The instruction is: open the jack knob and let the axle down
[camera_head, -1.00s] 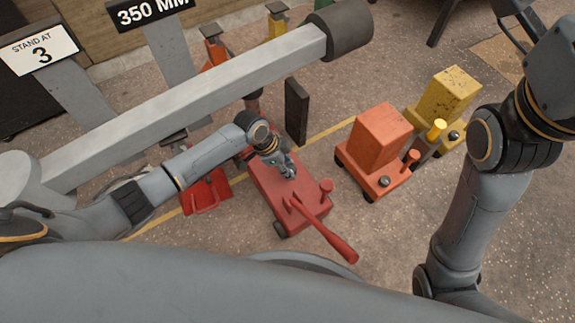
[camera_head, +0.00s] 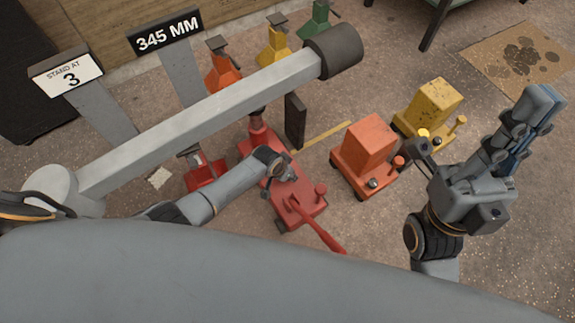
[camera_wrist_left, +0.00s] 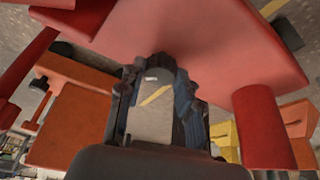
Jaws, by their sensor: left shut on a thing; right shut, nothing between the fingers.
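The grey axle (camera_head: 200,120) slants across the head view, with a dark hub at its right end. The red jack (camera_head: 308,205) stands below it, and its post (camera_head: 257,128) rises to the axle's underside. Whether they touch is not clear. My left gripper (camera_head: 290,174) is low over the jack body and shut on the jack knob, which its fingers hide. In the left wrist view the fingers (camera_wrist_left: 158,105) are under the red jack parts. My right gripper (camera_head: 540,100) is shut and empty, raised at the right. A sign (camera_head: 168,33) reads 345 MM.
A red stand (camera_head: 203,176) is under the axle. An orange jack (camera_head: 365,150) and a yellow jack (camera_head: 432,108) stand at the right. Orange (camera_head: 221,72), yellow (camera_head: 274,50) and green (camera_head: 319,20) stands are behind the axle. Another sign (camera_head: 68,75) reads STAND AT 3.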

